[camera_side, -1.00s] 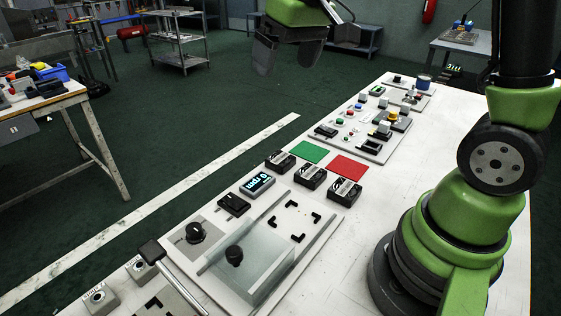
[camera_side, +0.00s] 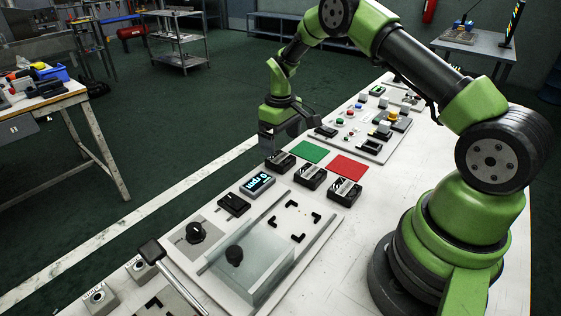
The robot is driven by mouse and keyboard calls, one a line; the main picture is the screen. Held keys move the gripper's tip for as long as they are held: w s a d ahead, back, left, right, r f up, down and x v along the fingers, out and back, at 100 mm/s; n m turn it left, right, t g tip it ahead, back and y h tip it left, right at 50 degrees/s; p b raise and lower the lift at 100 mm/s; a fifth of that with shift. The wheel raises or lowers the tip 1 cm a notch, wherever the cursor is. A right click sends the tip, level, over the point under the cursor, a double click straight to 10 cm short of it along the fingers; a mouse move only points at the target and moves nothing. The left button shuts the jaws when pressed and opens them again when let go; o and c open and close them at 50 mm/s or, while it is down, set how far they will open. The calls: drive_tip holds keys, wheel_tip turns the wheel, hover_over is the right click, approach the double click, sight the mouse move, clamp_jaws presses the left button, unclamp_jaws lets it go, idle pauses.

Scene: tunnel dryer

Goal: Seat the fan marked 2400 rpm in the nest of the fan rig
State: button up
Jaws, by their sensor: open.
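Three dark square fans with pale labels stand in a group on the white table: the left fan (camera_side: 280,161), the middle fan (camera_side: 311,177) and the right fan (camera_side: 345,192). The labels are too small to read, so I cannot tell which is marked 2400 rpm. The nest (camera_side: 297,221) is an empty set of black corner brackets on the pale fan rig plate (camera_side: 213,262). A clear cover (camera_side: 262,262) stands on the rig beside the nest. My gripper (camera_side: 284,150) is open, pointing down close above the left fan, with nothing between its fingers.
A display (camera_side: 257,184) reading 0 rpm, a dark switch (camera_side: 233,205) and a black knob (camera_side: 196,232) lie left of the nest. A green mat (camera_side: 306,152) and a red mat (camera_side: 348,167) lie behind the fans. A control panel (camera_side: 370,130) stands farther back.

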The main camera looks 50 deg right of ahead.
sight(281, 157)
wheel_tip(281, 157, down, 5)
drive_tip(key=shift+f, duration=0.1)
drive_tip(key=c, duration=1.1)
drive_tip(key=shift+r, duration=0.2)
wheel_tip(281, 157, up, 10)
drive_tip(key=f, duration=0.1)
drive_tip(key=s+a+r+n, duration=0.2)
drive_tip(key=s+a+n, duration=0.3)
drive_tip(key=a+n, duration=0.35)
drive_tip(key=s+a+n, duration=0.5)
drive_tip(key=s+n, duration=0.4)
drive_tip(key=shift+n, duration=0.25)
drive_tip(key=shift+f, duration=4.95)
